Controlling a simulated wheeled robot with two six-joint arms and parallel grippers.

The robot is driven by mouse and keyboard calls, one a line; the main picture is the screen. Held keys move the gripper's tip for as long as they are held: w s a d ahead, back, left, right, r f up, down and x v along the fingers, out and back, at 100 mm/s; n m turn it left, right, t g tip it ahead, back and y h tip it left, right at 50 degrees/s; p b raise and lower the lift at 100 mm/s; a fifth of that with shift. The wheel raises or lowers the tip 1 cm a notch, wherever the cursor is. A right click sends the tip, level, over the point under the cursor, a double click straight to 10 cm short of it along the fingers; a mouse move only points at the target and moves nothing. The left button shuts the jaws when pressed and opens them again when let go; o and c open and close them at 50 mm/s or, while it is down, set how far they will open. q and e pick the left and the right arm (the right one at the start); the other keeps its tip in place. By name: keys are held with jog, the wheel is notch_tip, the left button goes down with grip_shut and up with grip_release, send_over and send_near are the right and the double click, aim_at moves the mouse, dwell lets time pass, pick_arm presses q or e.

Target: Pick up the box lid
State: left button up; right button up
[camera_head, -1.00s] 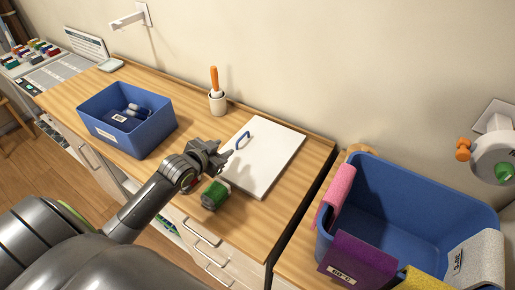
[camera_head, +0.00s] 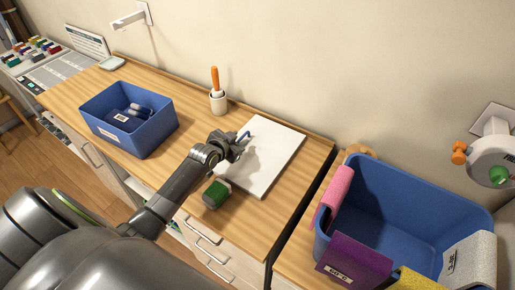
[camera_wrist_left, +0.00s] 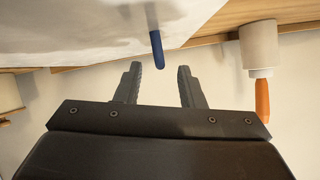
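The box lid (camera_head: 274,160) is a white flat panel lying on the wooden counter, with a blue handle (camera_head: 244,135) standing up near its left edge. In the left wrist view the lid (camera_wrist_left: 90,25) fills the upper left, and the handle (camera_wrist_left: 156,48) lies ahead of the fingertips, between their lines. My left gripper (camera_head: 240,142) is over the lid's left side, close to the handle. In the left wrist view its two fingers (camera_wrist_left: 159,72) are apart with nothing between them. My right gripper is not in view.
A blue open box (camera_head: 128,118) with small items stands on the left of the counter. A white cup (camera_head: 218,101) with an orange-handled tool stands behind. A large blue bin (camera_head: 400,215) with cloths is at right.

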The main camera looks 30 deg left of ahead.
pick_arm(q)
jog(key=shift+x, duration=1.35)
grip_shut()
